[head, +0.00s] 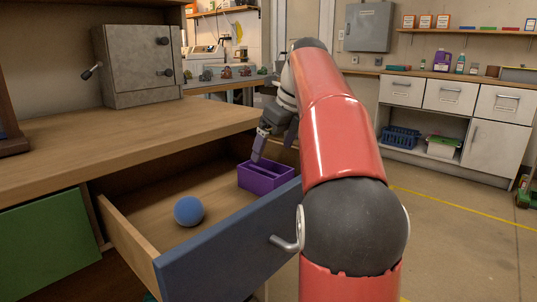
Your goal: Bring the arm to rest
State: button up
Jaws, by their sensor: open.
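My red arm reaches up from the lower right of the head view and bends down toward the open drawer. My gripper (261,146) is open, fingers pointing down, just above or at the near side of a purple box (262,181) in the drawer's right end. I cannot tell whether the fingers touch the box. Nothing shows between the fingers. My arm hides part of the gripper and the area behind it.
The drawer (222,245) with a blue front is pulled out below a wooden worktop (110,133). A blue ball (188,211) lies in it. A grey cabinet (138,62) stands on the worktop. Open floor (450,245) lies to the right, before white cabinets (492,150).

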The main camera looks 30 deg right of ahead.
jog(key=shift+v, duration=1.1)
